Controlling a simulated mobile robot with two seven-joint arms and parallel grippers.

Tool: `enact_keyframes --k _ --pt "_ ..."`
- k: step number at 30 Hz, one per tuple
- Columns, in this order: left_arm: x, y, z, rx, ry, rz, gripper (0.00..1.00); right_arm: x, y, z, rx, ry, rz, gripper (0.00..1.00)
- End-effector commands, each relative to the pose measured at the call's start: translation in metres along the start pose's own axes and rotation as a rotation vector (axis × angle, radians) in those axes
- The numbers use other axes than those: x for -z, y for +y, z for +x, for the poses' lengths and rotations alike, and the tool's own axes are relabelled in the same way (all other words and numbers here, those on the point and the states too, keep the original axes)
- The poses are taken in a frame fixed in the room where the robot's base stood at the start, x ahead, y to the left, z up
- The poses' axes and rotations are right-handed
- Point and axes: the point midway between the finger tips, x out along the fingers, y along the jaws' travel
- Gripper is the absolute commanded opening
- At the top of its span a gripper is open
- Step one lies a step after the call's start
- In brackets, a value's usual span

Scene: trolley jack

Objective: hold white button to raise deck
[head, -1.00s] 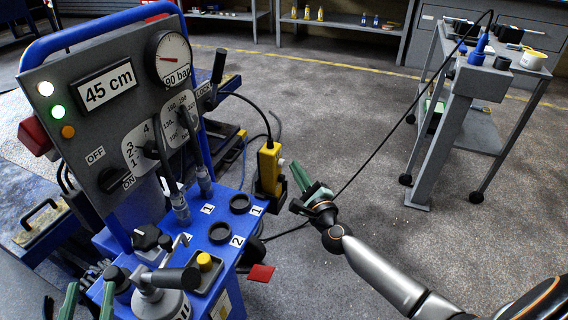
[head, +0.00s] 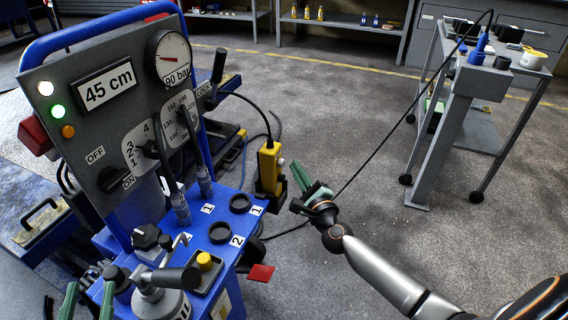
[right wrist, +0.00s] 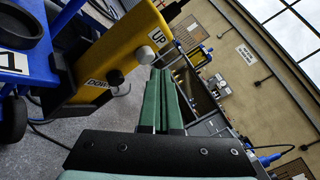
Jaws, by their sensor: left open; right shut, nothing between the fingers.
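The yellow pendant (head: 268,170) hangs beside the blue console. The white button (right wrist: 146,55) is by the UP label in the right wrist view; it also shows on the pendant's right side in the head view (head: 281,162). My right gripper (head: 298,176) is shut and empty, its green fingertips close to the white button. I cannot tell whether they touch it. They also show in the right wrist view (right wrist: 160,80). My left gripper (head: 88,302) is open at the lower left, partly cut off by the frame. The console display (head: 107,86) reads 45 cm. The deck is not clearly identifiable.
The blue console (head: 222,255) carries a gauge (head: 172,58), levers and a yellow-topped button (head: 204,262). A DOWN button (right wrist: 115,78) sits lower on the pendant. A grey trolley (head: 450,150) stands at right, with a black cable running from it. Floor between is clear.

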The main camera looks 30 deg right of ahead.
Motion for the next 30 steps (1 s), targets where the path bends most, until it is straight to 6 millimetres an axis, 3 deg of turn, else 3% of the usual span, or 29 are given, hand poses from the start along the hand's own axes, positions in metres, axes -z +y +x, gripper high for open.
enact_keyframes --k 30 --pt "0.0027 -0.0006 0.0006 0.001 0.002 -0.001 0.5 -0.0039 0.0032 0.0052 0.001 0.0 0.001 0.0"
